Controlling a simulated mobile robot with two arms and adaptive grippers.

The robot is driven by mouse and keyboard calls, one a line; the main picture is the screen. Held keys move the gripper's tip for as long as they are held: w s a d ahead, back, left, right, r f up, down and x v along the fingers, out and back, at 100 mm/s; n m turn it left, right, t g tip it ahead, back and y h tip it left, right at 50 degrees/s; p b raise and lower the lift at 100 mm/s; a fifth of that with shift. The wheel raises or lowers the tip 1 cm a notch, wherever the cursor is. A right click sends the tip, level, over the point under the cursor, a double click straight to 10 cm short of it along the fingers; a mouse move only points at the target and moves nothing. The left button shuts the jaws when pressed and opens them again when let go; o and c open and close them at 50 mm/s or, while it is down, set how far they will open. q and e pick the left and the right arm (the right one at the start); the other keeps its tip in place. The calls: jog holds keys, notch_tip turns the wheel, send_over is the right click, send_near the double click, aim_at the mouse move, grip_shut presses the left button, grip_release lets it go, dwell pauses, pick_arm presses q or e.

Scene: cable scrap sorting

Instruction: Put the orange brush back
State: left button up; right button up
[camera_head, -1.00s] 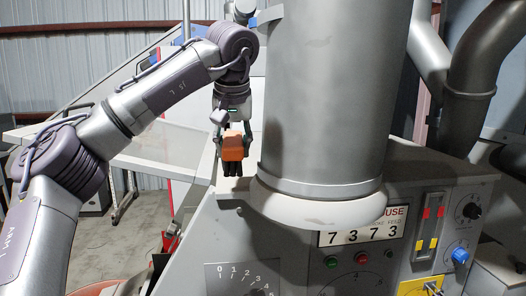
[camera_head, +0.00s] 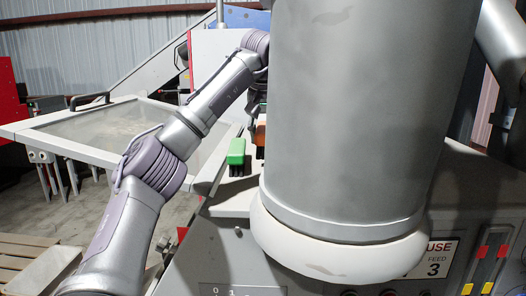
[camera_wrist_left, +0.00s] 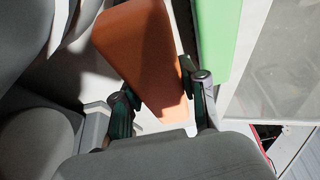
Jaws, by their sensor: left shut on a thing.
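The orange brush (camera_head: 260,133) shows as a thin strip at the edge of a large grey cylinder, which hides the rest in the head view. In the left wrist view, its orange block (camera_wrist_left: 138,45) sits between the fingers of my left gripper (camera_wrist_left: 163,98), which is shut on it. The gripper's fingers are mostly hidden in the head view. I cannot tell whether the brush touches the ledge. A green brush (camera_head: 237,150) stands bristles down just left of it, and it shows beside the orange block in the wrist view (camera_wrist_left: 215,35). My right gripper is not in view.
The large grey cylinder (camera_head: 345,120) blocks much of the head view. The light grey ledge (camera_head: 232,198) is bare in front of the green brush. A framed clear panel (camera_head: 110,125) lies to the left. A control panel (camera_head: 480,230) is at lower right.

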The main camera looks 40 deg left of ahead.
pick_arm(q)
jog(key=shift+w+a+f+p, duration=0.2)
jog(key=shift+w+a+f, duration=0.15)
jog(key=shift+w+f, duration=0.2)
jog(key=shift+w+a+f+p, duration=0.15)
jog(key=shift+w+a+f, duration=0.25)
jog(key=shift+w, duration=0.15)
jog(key=shift+s+d+f+p, duration=0.1)
jog(key=shift+s+f+p, duration=0.3)
jog(key=shift+f, duration=1.25)
jog(key=shift+w, duration=0.1)
jog(key=shift+f, duration=0.1)
jog(key=o, duration=0.9)
jog(key=shift+o, duration=0.3)
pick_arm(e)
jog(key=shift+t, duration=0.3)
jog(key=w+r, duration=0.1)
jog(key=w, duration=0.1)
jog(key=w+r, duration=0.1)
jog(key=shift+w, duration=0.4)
